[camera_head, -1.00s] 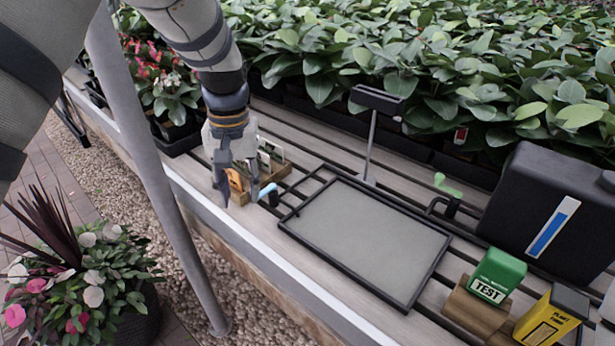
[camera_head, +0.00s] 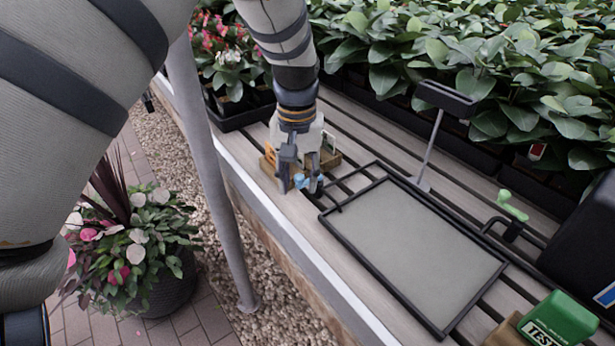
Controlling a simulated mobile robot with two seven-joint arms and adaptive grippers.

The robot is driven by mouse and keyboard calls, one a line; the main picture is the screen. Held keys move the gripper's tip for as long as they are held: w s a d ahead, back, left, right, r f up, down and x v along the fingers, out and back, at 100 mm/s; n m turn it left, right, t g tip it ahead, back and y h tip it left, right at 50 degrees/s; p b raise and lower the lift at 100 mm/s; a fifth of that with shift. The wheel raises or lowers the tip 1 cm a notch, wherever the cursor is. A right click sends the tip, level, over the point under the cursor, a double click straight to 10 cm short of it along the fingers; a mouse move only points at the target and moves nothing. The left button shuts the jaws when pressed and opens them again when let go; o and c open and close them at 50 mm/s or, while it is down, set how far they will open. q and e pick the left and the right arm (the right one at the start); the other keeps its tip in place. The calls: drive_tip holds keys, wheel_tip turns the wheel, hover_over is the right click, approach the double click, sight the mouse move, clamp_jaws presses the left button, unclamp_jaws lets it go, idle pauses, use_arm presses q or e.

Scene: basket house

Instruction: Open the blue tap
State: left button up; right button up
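The blue tap handle (camera_head: 300,182) is small and light blue, at the left end of the black pipework beside the tray. It is partly hidden by my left gripper. My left gripper (camera_head: 299,184) points down over it, with its two dark fingers apart and the blue handle showing between them. I cannot tell whether either finger touches the handle. My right gripper is not in view.
A black-framed grey tray (camera_head: 415,250) lies on the slatted bench right of the gripper. A green tap (camera_head: 511,206), a black tank (camera_head: 585,240) and a green TEST box (camera_head: 560,318) are at the right. A wooden box (camera_head: 330,160) is behind the gripper.

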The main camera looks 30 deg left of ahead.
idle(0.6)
